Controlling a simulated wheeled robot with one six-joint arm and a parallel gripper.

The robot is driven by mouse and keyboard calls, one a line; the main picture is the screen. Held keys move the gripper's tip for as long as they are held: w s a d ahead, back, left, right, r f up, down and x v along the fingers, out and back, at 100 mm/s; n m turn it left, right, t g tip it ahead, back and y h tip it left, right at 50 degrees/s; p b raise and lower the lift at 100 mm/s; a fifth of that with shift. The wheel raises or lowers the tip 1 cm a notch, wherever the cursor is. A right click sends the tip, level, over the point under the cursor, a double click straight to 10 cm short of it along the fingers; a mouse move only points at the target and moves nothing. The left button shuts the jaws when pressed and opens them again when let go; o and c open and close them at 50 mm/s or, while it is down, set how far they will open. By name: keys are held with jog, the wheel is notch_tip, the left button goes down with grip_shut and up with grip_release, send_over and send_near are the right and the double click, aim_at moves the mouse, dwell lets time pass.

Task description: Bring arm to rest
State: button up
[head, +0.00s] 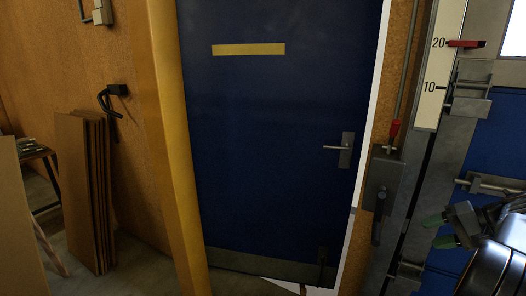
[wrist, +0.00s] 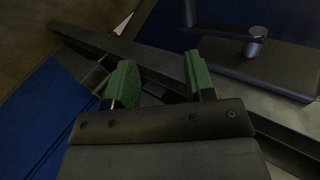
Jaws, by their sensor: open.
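My gripper (head: 445,230) is at the lower right in the head view, in front of the grey metal frame beside the blue panel. In the wrist view my gripper (wrist: 163,82) shows two green finger pads standing apart with nothing between them. A grey lever handle on a plate (wrist: 258,42) lies beyond the fingers at the upper right of the wrist view, apart from them. Part of my dark arm shows at the lower right edge of the head view.
A blue door (head: 275,140) with a lever handle (head: 345,148) stands in the middle. A yellow post (head: 172,140) is left of it. Brown boards (head: 82,190) lean on the left wall. A grey lock box (head: 382,185) is left of my gripper. Some floor shows at lower left.

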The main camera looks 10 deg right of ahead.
jog(key=s+a+f+m+g+h+p, duration=0.15)
jog(key=a+f+g+h, duration=0.3)
jog(key=a+f, duration=0.45)
jog(key=s+a+r+n+h+p, duration=0.1)
jog(key=a+n, duration=0.2)
jog(key=a, duration=0.4)
jog(key=s+a+r+n+t+h+p, duration=0.1)
jog(key=a+n, duration=0.3)
jog(key=a, duration=0.4)
jog(key=s+a+r+n+h+p, duration=0.1)
jog(key=s+a+r+n, duration=0.1)
jog(key=a, duration=0.6)
jog(key=shift+s+a+n+t, duration=0.25)
jog(key=shift+s+n+t, duration=0.1)
jog(key=shift+s+n, duration=0.35)
jog(key=shift+r+h, duration=0.1)
jog(key=shift+h, duration=0.15)
